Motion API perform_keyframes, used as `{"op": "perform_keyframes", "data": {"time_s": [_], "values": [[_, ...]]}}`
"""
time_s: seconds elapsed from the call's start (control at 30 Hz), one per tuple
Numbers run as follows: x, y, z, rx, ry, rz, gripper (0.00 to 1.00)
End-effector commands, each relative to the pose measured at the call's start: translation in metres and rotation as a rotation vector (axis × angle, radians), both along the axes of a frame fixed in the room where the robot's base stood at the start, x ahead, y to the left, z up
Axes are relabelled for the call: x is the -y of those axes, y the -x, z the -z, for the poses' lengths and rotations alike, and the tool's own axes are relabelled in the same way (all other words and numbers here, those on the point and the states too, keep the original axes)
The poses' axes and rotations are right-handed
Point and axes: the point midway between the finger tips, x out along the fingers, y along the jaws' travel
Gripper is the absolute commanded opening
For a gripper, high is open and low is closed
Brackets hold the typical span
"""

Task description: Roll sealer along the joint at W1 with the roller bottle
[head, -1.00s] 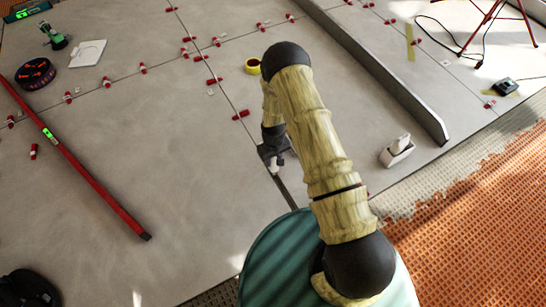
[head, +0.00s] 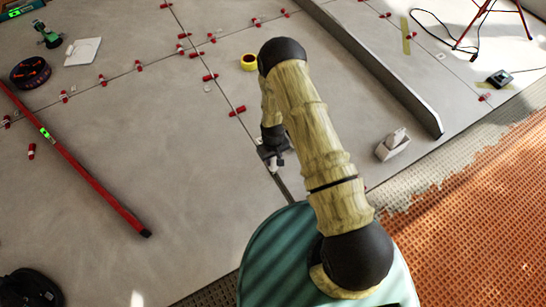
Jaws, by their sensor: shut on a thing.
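My gripper (head: 273,158) points down over the grey tiles, close to a dark joint line (head: 238,110) running from the upper left towards my base. It is shut on a small pale thing, probably the roller bottle (head: 274,167), mostly hidden by the fingers and wrist. I cannot tell whether its tip touches the joint. No W1 mark is readable, and my arm hides part of the tiles to the right.
A long red level (head: 90,182) lies at left. Red clips (head: 209,77) dot the joints. A yellow tape roll (head: 249,62), a grey straightedge (head: 375,65) and a white holder (head: 392,145) lie around. Orange matting (head: 480,215) borders the tiles at right.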

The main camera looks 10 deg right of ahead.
Motion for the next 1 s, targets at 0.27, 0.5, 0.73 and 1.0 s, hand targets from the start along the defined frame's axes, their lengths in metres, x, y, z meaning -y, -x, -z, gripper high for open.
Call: {"op": "perform_keyframes", "data": {"time_s": [0.27,0.5,0.73,1.0], "values": [[0.004,0.008,-0.001,-0.001,0.000,0.000,0.11],[0.006,0.014,0.000,0.000,0.000,0.000,0.11],[0.006,0.014,0.001,0.001,0.000,0.000,0.11],[0.008,0.019,0.000,-0.002,0.001,0.000,0.11]]}}
